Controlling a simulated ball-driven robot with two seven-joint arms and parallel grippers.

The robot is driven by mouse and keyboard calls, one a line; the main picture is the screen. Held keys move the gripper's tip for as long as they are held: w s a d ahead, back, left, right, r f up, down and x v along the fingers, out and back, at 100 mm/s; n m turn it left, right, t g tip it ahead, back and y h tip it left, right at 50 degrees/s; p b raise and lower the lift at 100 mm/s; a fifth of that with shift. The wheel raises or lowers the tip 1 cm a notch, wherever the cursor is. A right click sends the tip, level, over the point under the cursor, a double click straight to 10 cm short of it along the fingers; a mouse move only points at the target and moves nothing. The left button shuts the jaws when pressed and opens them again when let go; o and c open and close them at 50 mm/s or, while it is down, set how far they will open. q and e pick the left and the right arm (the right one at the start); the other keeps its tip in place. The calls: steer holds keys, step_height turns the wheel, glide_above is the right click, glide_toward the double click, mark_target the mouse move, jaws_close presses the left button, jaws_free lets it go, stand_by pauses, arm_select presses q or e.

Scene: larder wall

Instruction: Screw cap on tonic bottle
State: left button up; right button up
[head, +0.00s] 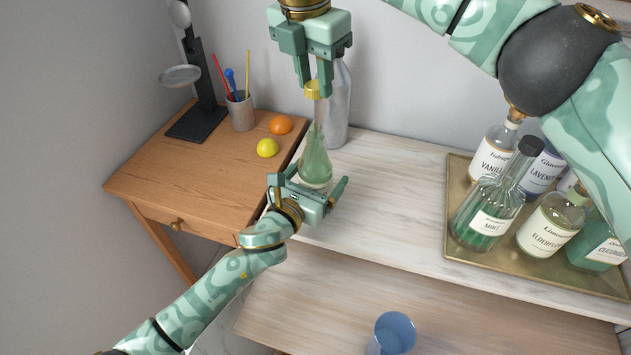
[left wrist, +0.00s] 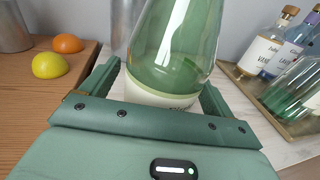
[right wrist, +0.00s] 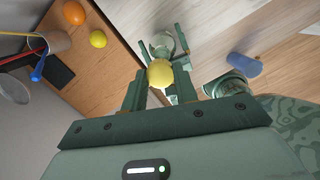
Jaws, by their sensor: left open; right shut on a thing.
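The green tonic bottle (head: 315,165) stands upright on the pale counter, with its lower part also in the left wrist view (left wrist: 172,60). My left gripper (head: 308,184) is open around its base, one finger on each side. My right gripper (head: 313,86) points down from above, shut on the yellow cap (head: 312,91), which also shows between its fingers in the right wrist view (right wrist: 160,73). The cap is at the top of the bottle's neck; I cannot tell whether it touches the rim. In the right wrist view the cap hides the bottle's mouth.
A grey bottle (head: 337,105) stands close behind the tonic bottle. A brass tray (head: 455,215) with several labelled bottles is at right. A lemon (head: 267,148), an orange (head: 281,125) and a pen cup (head: 241,112) are on the wooden table. A blue cup (head: 394,333) is on the lower shelf.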

arm_select(q)
steer(key=shift+w+d, duration=0.3)
steer(key=shift+w, duration=0.15)
steer(key=c, duration=1.5)
arm_select(e)
glide_above(316, 128)
steer(key=shift+a+f, duration=0.1)
steer(key=shift+f, duration=2.4)
steer(key=shift+f, duration=0.1)
steer(key=shift+s+f, duration=0.1)
steer(key=shift+f, duration=0.7)
steer(key=shift+f, duration=0.55)
